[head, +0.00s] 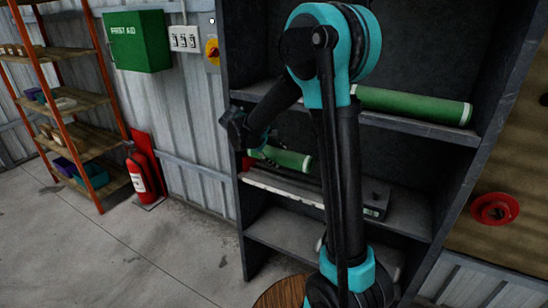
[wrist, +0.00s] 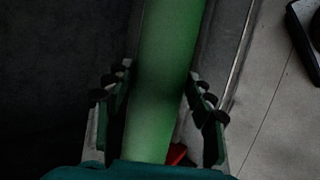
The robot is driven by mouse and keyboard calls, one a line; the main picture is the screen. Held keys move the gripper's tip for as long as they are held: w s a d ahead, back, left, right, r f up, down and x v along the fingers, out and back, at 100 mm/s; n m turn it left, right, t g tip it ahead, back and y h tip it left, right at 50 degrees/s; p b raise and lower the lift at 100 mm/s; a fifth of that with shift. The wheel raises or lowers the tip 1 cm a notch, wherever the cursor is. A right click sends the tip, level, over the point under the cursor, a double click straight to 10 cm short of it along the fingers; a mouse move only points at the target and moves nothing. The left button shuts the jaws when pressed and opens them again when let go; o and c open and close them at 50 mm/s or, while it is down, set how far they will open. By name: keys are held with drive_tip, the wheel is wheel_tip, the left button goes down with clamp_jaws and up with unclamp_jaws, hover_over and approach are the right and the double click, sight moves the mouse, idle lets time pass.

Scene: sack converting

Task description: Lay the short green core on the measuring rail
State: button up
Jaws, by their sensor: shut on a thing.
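The short green core (head: 288,159) is at the middle shelf of the dark rack in the head view. In the wrist view the green core (wrist: 165,50) runs lengthwise between both fingers of my gripper (wrist: 160,78), which is shut on it. The measuring rail (head: 285,187) shows as a pale strip along that shelf, just below the core. A red piece (head: 246,162) is at its left end. I cannot tell whether the core touches the rail. My arm hides part of the shelf.
A longer green core (head: 415,105) lies on the shelf above. A grey device (head: 376,200) sits at the right of the middle shelf. The rack's uprights and upper shelf (head: 400,122) bound the space. Open floor (head: 120,250) is at left.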

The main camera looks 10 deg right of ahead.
drive_tip(key=shift+w+d+f, duration=0.1)
drive_tip(key=shift+w+d, duration=0.5)
drive_tip(key=shift+w, duration=0.2)
drive_tip(key=shift+a+f, duration=0.1)
drive_tip(key=shift+f, duration=2.7)
drive_tip(key=shift+w+a, duration=0.1)
drive_tip(key=shift+a, duration=0.15)
drive_tip(key=o, duration=1.5)
drive_tip(key=v, duration=1.2)
